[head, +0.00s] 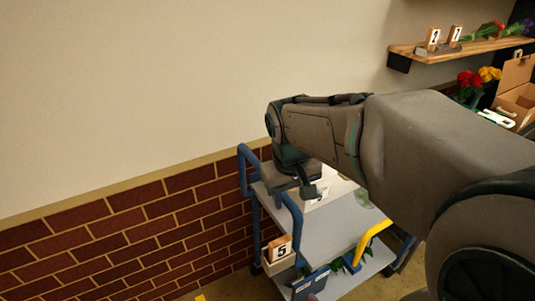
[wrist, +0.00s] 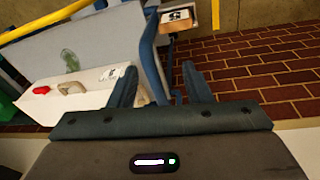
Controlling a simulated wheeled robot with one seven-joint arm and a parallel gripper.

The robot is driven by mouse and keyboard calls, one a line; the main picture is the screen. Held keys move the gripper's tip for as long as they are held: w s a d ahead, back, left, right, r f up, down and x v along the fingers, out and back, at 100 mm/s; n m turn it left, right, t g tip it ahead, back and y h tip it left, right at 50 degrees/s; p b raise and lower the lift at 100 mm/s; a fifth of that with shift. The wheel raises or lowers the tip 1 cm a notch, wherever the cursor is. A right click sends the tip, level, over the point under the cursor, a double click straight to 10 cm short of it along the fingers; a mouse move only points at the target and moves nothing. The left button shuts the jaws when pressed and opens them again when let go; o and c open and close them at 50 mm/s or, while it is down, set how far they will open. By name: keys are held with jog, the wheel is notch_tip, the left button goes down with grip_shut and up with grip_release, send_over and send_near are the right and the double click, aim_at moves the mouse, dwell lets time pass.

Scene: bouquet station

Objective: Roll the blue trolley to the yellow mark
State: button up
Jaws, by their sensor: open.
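The blue trolley (head: 318,234) stands by the brick wall in the head view, with blue tube handles and grey shelves. Its top and a blue handle post (wrist: 152,66) also show in the wrist view. My gripper (wrist: 160,80) is open, its two fingers on either side of the blue post in that view. I cannot tell whether they touch it. In the head view my gripper (head: 302,184) is over the trolley's near end, partly hiding it. A small yellow patch (head: 200,298), possibly the mark, shows at the bottom edge of the head view.
A yellow bar (head: 372,241) crosses the trolley's right side. A white box (wrist: 70,97) with a red item stands on its top. The brick wall (head: 130,235) runs close behind. A wooden shelf (head: 455,50) is at upper right.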

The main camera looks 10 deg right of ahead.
jog(key=w+a+r+n+g+h+p, duration=0.15)
jog(key=w+r+p, duration=0.25)
jog(key=w, duration=0.7)
jog(key=shift+n+y, duration=0.25)
jog(key=f, duration=0.4)
jog(key=d+f+p, duration=0.1)
jog(key=f, duration=0.4)
jog(key=d+f, duration=0.1)
jog(key=f, duration=0.3)
jog(key=shift+w+f, duration=0.1)
jog(key=shift+f, duration=0.05)
grip_shut()
